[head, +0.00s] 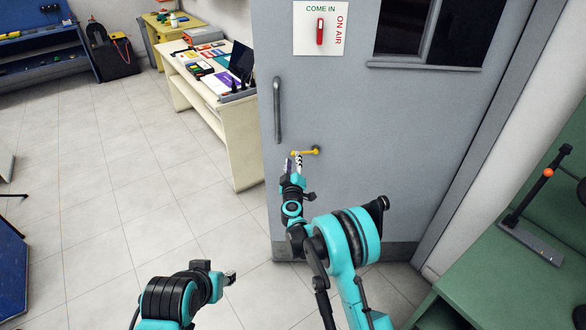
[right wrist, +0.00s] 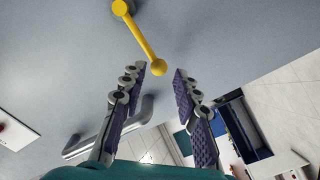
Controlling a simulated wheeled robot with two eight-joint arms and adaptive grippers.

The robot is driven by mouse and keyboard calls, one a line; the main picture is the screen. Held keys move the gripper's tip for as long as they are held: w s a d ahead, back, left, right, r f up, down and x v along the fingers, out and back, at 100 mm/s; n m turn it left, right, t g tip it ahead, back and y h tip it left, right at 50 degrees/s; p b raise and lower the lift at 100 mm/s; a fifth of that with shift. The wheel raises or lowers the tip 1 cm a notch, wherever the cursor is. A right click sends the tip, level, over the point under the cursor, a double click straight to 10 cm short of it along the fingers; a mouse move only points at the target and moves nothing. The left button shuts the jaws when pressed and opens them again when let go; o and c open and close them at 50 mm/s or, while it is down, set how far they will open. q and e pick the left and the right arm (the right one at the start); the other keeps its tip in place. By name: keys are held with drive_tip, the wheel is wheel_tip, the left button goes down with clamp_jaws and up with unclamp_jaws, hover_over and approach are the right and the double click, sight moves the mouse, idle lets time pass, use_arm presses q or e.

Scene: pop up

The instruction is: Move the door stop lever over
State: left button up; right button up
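A yellow lever (head: 303,152) with a ball end sits on the grey door (head: 345,110), below the long handle; in the head view it points left from its pivot. In the right wrist view the lever (right wrist: 140,36) slants down from its pivot at the top to its ball end. My right gripper (head: 293,160) is at the lever's free end.
The door carries a vertical handle (head: 277,110) and a sign (head: 320,28) with a red switch. A white table (head: 237,125) with books and a laptop stands left of the door. A green bench (head: 500,280) with an orange-tipped lever (head: 548,172) is right.

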drive_tip(key=w, duration=0.2)
drive_tip(key=shift+w, duration=0.4)
drive_tip(key=c, duration=0.4)
drive_tip(key=shift+c, duration=0.7)
drive_tip(key=shift+r, duration=0.15)
